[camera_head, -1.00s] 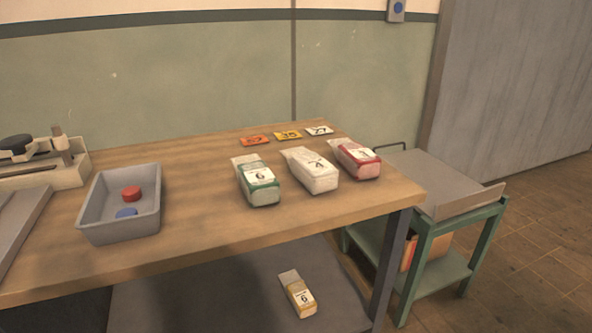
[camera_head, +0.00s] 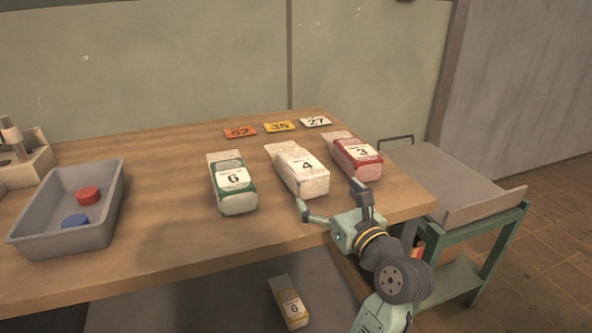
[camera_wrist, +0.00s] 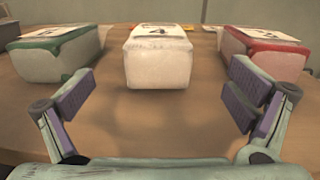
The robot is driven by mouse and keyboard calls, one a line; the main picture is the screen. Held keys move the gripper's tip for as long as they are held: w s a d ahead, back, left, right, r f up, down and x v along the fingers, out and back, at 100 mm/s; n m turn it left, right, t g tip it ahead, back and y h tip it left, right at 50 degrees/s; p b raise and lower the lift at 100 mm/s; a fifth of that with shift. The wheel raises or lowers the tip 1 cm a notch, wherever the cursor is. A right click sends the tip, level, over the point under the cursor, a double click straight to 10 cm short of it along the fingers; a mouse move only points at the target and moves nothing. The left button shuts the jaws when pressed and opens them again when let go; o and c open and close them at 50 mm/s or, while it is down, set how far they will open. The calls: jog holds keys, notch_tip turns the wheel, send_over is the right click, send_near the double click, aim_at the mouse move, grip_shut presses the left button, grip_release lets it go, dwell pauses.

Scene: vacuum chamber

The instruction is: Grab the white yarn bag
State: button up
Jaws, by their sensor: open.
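The white yarn bag (camera_head: 299,172), with a label reading 4, lies on the wooden table between the green bag and the red bag. In the wrist view the white bag (camera_wrist: 158,66) is straight ahead, centred between the fingers and beyond their tips. My gripper (camera_head: 333,198) is at the table's front right, just short of the white and red bags. In the wrist view my gripper (camera_wrist: 160,101) is open, with its purple-grey finger pads wide apart and nothing between them.
Number cards (camera_head: 279,126) lie behind. A grey bin (camera_head: 28,238) with red and blue discs stands left. A cart (camera_head: 450,183) adjoins the table's right; another bag (camera_head: 288,300) is on the lower shelf.

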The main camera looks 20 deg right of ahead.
aim_at(307, 171)
jog(key=w, duration=0.3)
jog(key=w+a+p, duration=0.1)
jog(key=w, duration=0.6)
jog(key=shift+a+r+p, duration=0.15)
jog(key=shift+a+p, duration=0.05)
jog(key=shift+p, duration=0.1)
jog(key=shift+s, duration=0.1)
jog(key=shift+c, duration=0.4)
jog(key=c, duration=1.3)
jog(key=shift+c, duration=0.3)
jog(key=shift+r, duration=0.2)
jog(key=shift+c, duration=0.2)
